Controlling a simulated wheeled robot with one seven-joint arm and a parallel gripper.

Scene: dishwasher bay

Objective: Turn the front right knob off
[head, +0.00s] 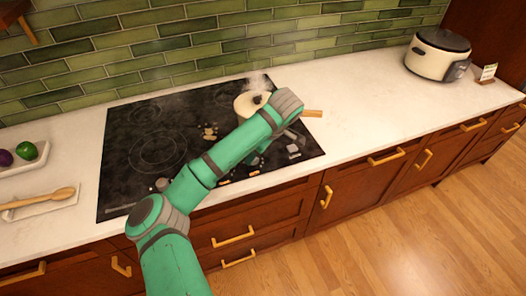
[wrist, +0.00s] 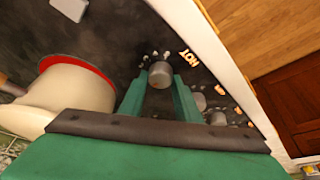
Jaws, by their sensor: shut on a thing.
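A grey round knob (wrist: 160,75) sits on the black cooktop's front edge, with small white marks around it. It is the one at the end of the knob row closest to the cooktop's right side. My gripper (wrist: 160,88) has its two green fingers on either side of this knob and is shut on it. More grey knobs (wrist: 218,118) lie beyond it in the wrist view. In the head view, my arm hides most of my gripper and the held knob. An orange lit "HOT" label (wrist: 187,58) is beside the knob.
A cream pot (head: 243,103) with a wooden handle (head: 312,113) stands on the cooktop (head: 125,180), steam above it. The pot (wrist: 75,90) is close to my gripper in the wrist view. A rice cooker (head: 435,60) stands far right; the counter (head: 360,85) between is clear.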

